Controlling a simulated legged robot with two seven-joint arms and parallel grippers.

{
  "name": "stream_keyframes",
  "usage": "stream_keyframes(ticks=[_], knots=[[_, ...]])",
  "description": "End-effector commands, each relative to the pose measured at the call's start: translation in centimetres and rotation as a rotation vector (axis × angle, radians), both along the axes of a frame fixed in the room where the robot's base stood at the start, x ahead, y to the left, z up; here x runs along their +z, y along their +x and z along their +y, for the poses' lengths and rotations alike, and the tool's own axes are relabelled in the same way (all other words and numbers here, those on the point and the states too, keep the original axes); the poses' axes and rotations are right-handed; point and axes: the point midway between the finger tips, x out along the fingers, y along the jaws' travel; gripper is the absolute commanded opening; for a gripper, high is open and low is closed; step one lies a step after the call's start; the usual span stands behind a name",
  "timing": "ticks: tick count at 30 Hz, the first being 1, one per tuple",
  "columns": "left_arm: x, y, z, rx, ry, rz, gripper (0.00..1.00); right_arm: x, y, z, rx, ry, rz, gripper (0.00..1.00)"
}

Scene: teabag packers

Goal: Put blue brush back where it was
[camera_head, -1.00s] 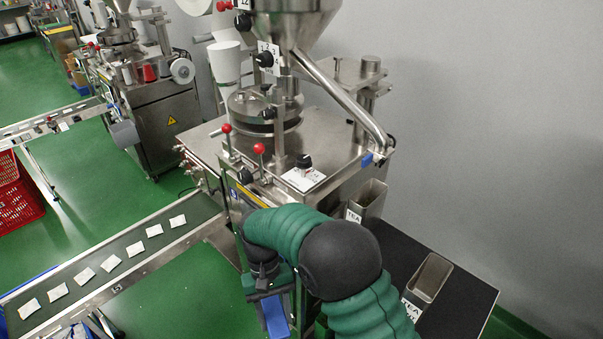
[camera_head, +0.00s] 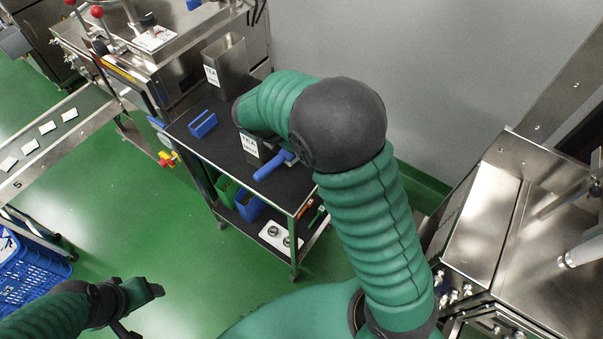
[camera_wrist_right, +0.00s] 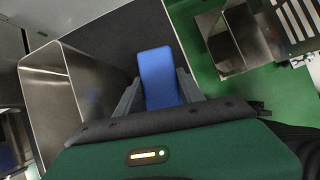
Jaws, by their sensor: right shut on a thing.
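The blue brush (camera_head: 272,166) is in my right gripper (camera_wrist_right: 158,80), which is shut on it. In the right wrist view the blue brush (camera_wrist_right: 157,72) shows between the two grey fingers. In the head view it is over the front part of the black cart top (camera_head: 222,146), beside a metal TEA container (camera_head: 250,148). I cannot tell whether it touches the surface. My right forearm hides most of the gripper in the head view. My left gripper (camera_head: 147,292) is low at the left over the green floor, and its jaw state is unclear.
A blue holder (camera_head: 202,124) sits on the cart's left side. Another metal TEA container (camera_head: 226,66) stands behind it. Green and blue bins (camera_head: 249,206) are on the lower shelf. A steel machine (camera_head: 490,220) is at the right and a blue crate (camera_head: 30,262) at the left.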

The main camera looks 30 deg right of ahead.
Motion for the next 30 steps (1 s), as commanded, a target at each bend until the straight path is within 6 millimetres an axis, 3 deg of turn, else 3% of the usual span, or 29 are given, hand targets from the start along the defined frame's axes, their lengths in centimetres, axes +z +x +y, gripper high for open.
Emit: stream_keyframes(ticks=[4,9,18,28,29,30], knots=[[-1.0,0.0,0.0,0.000,0.000,0.000,0.67,-1.0,0.2,-1.8,0.156,-0.007,-0.001,0.00],[-1.6,0.0,0.0,-0.001,0.000,0.000,0.67,-4.9,0.2,-1.9,0.167,-0.006,0.003,0.00],[-2.4,0.0,0.0,-0.001,0.000,0.000,0.67,-9.4,0.2,-1.7,0.165,-0.008,0.000,0.00],[-2.5,0.0,0.0,-0.001,0.000,0.000,0.67,-10.2,0.3,-1.8,0.162,-0.005,-0.003,0.00],[-2.5,0.0,0.0,-0.001,0.000,0.000,0.67,-10.3,0.3,-1.8,0.162,-0.005,-0.003,0.46],[-2.4,0.0,0.0,-0.001,0.000,0.000,0.67,-10.2,0.3,-1.9,0.162,-0.005,-0.003,0.51]])
